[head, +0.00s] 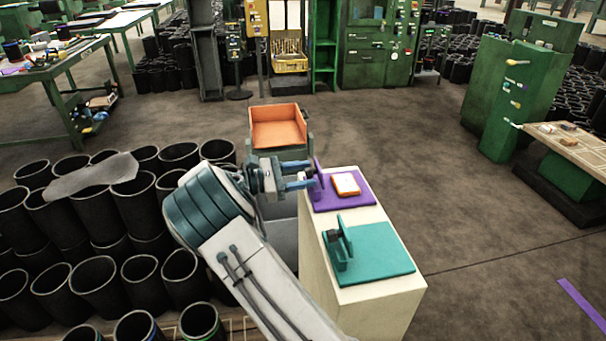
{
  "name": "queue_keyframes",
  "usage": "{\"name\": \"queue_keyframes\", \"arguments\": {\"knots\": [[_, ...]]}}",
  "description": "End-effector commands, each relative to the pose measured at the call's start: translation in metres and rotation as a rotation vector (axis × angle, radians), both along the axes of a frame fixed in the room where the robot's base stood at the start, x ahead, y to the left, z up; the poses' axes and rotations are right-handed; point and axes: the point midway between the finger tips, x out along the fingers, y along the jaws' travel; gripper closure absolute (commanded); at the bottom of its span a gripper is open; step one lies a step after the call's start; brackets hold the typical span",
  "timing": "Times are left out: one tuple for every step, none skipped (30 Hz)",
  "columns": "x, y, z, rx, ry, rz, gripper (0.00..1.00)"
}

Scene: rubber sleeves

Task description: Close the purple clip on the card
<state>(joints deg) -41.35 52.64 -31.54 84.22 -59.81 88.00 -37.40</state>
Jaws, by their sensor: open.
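The purple clip (351,203) lies at the far end of a cream pedestal, as a flat purple plate with a purple upright part (319,170) at its left side. The upright part stands raised, so the clip looks open. The card (346,184), white with an orange edge, lies on the purple plate, to the right of the upright part. My gripper (311,174) reaches in from the left with two blue fingers spread apart and nothing seen between them. Its fingertips are close to the upright part; I cannot tell whether they touch it.
A teal clip (378,259) with a raised upright part stands on the nearer half of the pedestal (375,308). An orange tray (278,132) is behind my gripper. Several black rubber sleeves (97,285) fill the left.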

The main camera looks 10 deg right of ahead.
Motion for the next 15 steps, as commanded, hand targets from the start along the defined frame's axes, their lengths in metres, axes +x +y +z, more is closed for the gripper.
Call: {"name": "queue_keyframes", "arguments": {"knots": [[0.0000,-0.0009,0.0001,0.000,0.000,0.000,0.54],[0.0000,-0.0011,0.0001,0.000,0.000,0.000,0.54],[0.0001,-0.0011,0.0000,0.000,0.000,0.000,0.54],[0.0001,-0.0011,0.0000,0.000,0.000,0.000,0.54],[0.0000,-0.0010,0.0000,0.000,0.000,0.000,0.54],[0.0000,-0.0010,0.0000,0.000,0.000,0.000,0.54],[0.0000,-0.0010,0.0000,0.000,0.000,0.000,0.54],[0.0000,-0.0009,0.0000,0.000,0.000,0.000,0.59],[0.0000,-0.0009,0.0001,0.000,0.000,0.000,0.70],[0.0000,-0.0009,0.0000,0.000,0.000,0.000,0.79],[0.0000,-0.0009,0.0001,0.000,0.000,0.000,0.87],[0.0000,-0.0009,0.0001,0.000,0.000,0.000,0.98],[0.0000,-0.0009,0.0001,0.000,0.000,0.000,0.99],[0.0000,-0.0009,0.0001,0.000,0.000,0.000,0.99],[-0.0001,-0.0037,0.0001,0.000,0.000,-0.001,0.98]]}}
